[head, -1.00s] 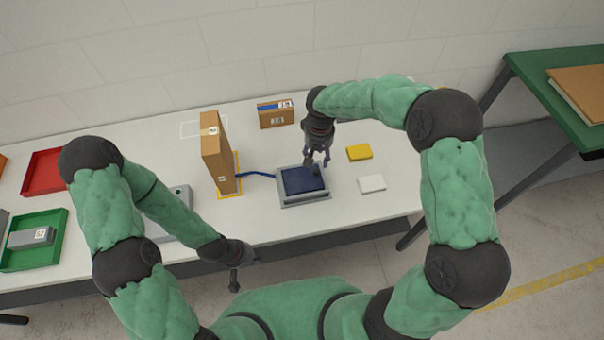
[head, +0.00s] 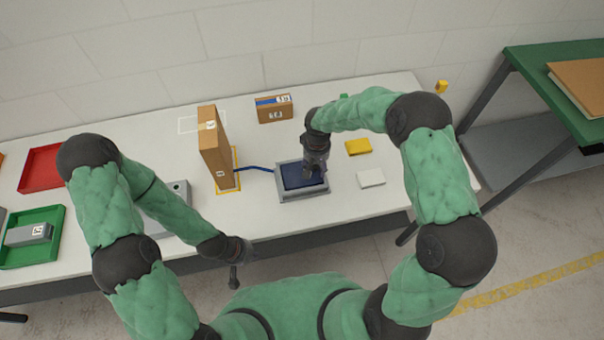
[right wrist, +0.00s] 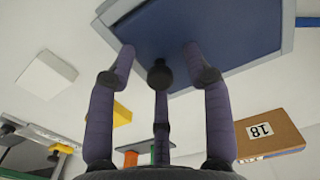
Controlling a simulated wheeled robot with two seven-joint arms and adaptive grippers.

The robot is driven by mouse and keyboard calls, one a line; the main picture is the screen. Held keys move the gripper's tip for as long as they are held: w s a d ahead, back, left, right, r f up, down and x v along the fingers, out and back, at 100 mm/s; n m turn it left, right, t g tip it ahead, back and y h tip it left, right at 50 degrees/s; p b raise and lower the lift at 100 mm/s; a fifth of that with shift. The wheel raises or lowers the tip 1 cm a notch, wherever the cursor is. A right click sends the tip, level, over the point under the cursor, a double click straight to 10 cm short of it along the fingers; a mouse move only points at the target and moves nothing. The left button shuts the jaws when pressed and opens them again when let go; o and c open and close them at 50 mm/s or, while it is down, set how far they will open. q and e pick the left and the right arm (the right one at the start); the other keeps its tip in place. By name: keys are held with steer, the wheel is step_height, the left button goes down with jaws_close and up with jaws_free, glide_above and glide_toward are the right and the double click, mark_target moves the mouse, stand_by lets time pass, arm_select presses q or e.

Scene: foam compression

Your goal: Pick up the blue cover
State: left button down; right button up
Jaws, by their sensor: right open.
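The blue cover (head: 297,178) is a dark blue square lying in a grey tray-like base (head: 318,192) on the white table. My right gripper (head: 314,170) is over the cover's right part.
A tall cardboard box (head: 214,155) stands left of the base, with a blue cable between them. Yellow (head: 358,147) and white (head: 370,178) blocks lie to the right. A small box (head: 273,110) stands behind. Red (head: 42,168) and green (head: 57,222) trays are at the left.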

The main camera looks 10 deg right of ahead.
jaws_close()
steer(key=shift+r, duration=0.2)
